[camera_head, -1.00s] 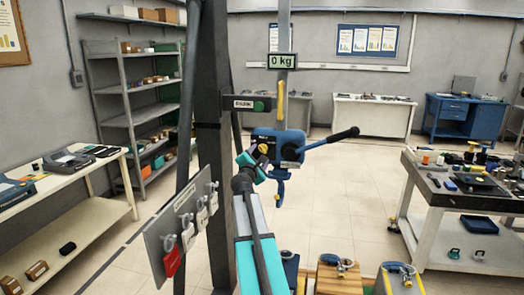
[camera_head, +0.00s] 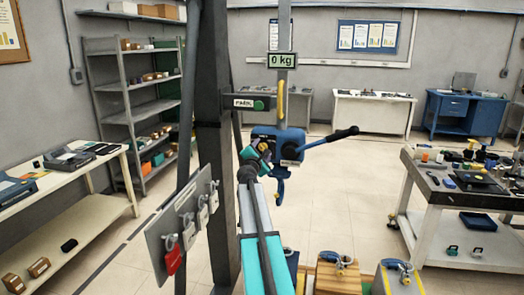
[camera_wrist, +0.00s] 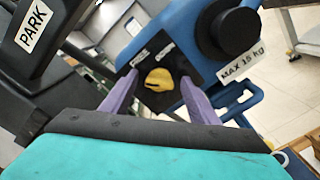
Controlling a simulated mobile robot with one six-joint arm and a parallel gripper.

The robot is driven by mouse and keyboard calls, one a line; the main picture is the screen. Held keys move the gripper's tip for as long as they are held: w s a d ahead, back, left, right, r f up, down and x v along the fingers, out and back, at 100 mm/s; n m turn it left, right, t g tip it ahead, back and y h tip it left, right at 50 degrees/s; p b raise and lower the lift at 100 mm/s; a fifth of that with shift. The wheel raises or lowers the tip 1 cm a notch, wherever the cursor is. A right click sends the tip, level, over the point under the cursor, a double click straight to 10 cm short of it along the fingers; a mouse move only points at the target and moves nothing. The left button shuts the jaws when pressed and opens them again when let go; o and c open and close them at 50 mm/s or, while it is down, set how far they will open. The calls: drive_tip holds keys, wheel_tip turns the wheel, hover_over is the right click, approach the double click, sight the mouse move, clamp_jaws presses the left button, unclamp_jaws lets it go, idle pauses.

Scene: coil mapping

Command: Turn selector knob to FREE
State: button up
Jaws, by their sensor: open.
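The yellow selector knob (camera_wrist: 159,80) sits on a black plate on the blue hoist body (camera_head: 290,134). Two small white labels (camera_wrist: 141,58) are above the knob, too small to read. I cannot tell which label the knob points to. My gripper (camera_wrist: 160,84) is open in the wrist view, with one purple finger on each side of the knob. Small gaps seem to show between the fingers and the knob. In the head view, my gripper (camera_head: 259,157) is at the left side of the hoist body and partly hides its front.
A black-gripped lever (camera_head: 342,134) sticks out right of the hoist, and a hook (camera_head: 280,190) hangs below. A PARK sign (camera_head: 251,104) is on the post (camera_head: 212,110). A tag board (camera_head: 170,240) stands left of my arm. Several weights (camera_head: 338,275) stand at the front.

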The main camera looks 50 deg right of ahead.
drive_tip(key=c, duration=1)
drive_tip(key=shift+c, duration=0.2)
drive_tip(key=shift+f+m+b, duration=0.2)
drive_tip(key=shift+m+b, duration=0.3)
drive_tip(key=shift+b, duration=0.45)
drive_tip(key=m+b, duration=0.6)
drive_tip(key=b, duration=0.3)
drive_tip(key=shift+f+b, duration=0.15)
drive_tip(key=shift+b, duration=0.15)
drive_tip(key=shift+m+b, duration=0.35)
drive_tip(key=shift+m, duration=0.15)
